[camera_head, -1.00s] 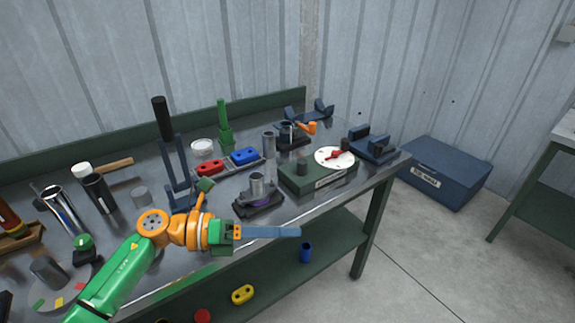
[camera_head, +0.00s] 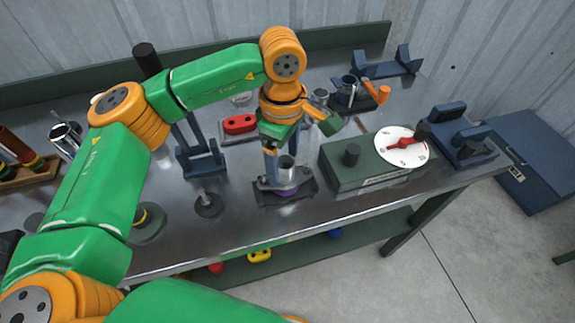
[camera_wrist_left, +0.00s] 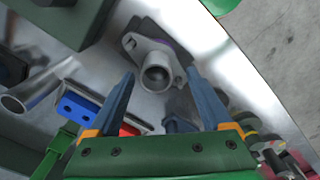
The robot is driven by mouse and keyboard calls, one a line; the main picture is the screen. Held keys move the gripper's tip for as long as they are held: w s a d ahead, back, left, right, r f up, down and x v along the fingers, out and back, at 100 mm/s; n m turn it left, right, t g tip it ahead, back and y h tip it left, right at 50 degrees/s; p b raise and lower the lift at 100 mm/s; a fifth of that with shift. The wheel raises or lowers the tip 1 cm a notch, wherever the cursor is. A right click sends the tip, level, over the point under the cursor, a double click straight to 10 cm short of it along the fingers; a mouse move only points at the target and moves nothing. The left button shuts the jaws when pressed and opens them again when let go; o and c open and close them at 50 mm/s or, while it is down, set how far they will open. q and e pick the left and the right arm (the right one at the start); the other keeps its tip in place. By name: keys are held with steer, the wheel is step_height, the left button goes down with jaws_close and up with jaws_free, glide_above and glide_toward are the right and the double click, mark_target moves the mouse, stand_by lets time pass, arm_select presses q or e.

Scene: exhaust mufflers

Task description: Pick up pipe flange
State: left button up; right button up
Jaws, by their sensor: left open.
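The pipe flange (camera_head: 288,179) is a grey metal plate with a short upright tube. It sits on a dark square base with a purple ring under it, near the front edge of the bench. The wrist view shows the flange (camera_wrist_left: 156,62) from above, with its open tube and a bolt hole in the plate. My left gripper (camera_head: 272,172) points down just above and beside the flange, partly hiding it. In the wrist view its blue fingers (camera_wrist_left: 161,75) are open and empty, with the tube showing between and beyond their tips. My right gripper is not in view.
A green box with a white dial (camera_head: 402,146) stands right of the flange. A red block (camera_head: 239,124) lies behind left, and a blue upright stand (camera_head: 200,158) is at the left. A small round-based post (camera_head: 208,204) stands at the front left. The bench front between is bare.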

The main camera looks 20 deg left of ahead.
arm_select(q)
steer(key=shift+f, duration=0.6)
steer(key=shift+w+f, duration=0.25)
steer(key=shift+f, duration=0.05)
jaws_close()
